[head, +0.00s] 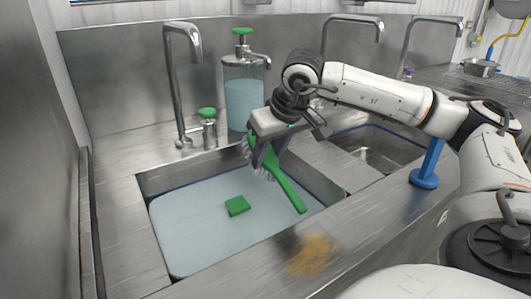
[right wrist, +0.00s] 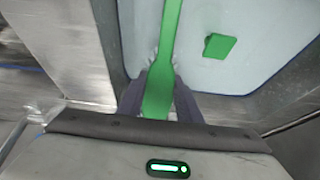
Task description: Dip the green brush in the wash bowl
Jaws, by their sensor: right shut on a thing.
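The green brush (head: 289,190) is held in my right gripper (head: 265,158), above the right part of the water-filled sink basin, which I take as the wash bowl (head: 188,232). Its long green handle slants down to the right, and pale bristles show by the fingers. In the right wrist view the brush (right wrist: 169,50) runs between the two dark fingers (right wrist: 161,88), which are closed on it. Whether the bristles touch the water cannot be told. My left gripper is not in view.
A small green block (head: 237,206) lies in the basin and also shows in the right wrist view (right wrist: 219,46). Behind are a tall tap (head: 177,90) and a dispenser with blue liquid (head: 243,98). A brown stain (head: 312,255) marks the front counter; a blue stand (head: 427,165) is right.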

